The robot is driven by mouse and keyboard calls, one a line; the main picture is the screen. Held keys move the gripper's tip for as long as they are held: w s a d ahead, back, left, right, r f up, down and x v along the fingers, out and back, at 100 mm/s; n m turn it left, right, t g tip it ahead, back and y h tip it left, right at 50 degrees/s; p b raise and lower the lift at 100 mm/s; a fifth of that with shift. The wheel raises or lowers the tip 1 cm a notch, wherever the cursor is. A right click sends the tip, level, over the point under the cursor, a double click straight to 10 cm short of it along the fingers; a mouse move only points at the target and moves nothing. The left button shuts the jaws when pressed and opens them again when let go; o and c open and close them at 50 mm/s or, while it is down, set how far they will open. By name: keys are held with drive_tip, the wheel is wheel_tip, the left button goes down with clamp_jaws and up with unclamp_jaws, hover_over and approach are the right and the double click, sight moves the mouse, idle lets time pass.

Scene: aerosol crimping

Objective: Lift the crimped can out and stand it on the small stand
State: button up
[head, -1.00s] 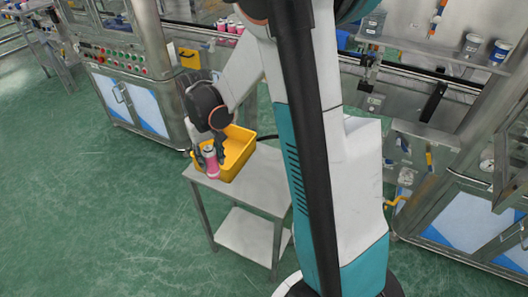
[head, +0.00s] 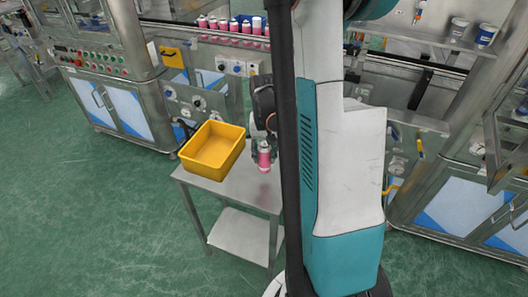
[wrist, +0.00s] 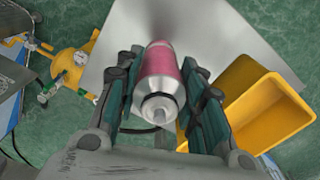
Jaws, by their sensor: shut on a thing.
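The pink can (head: 264,158) with a white top is upright in my gripper (head: 264,146). In the wrist view the can (wrist: 161,68) sits between the two dark fingers of my gripper (wrist: 163,75), which are shut on its sides. Its pale nozzle end points towards the wrist camera. The small stand (head: 228,187) is a grey metal table with a lower shelf. The can is over the right part of its top, to the right of the yellow bin. I cannot tell whether the can's base touches the top.
The empty yellow bin (head: 240,148) stands on the left part of the stand; it also shows at the right in the wrist view (wrist: 273,92). Several pink cans (head: 223,25) line the machine behind. My arm covers the stand's right side in the head view.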

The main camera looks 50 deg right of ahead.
sight(264, 142)
drive_tip(key=shift+f+b, duration=1.75)
drive_tip(key=shift+f, duration=0.85)
drive_tip(key=shift+f+b, duration=0.45)
drive_tip(key=shift+c, duration=0.5)
drive_tip(key=o, duration=1.2)
wheel_tip(264, 142, up, 12)
drive_tip(key=shift+w, duration=0.1)
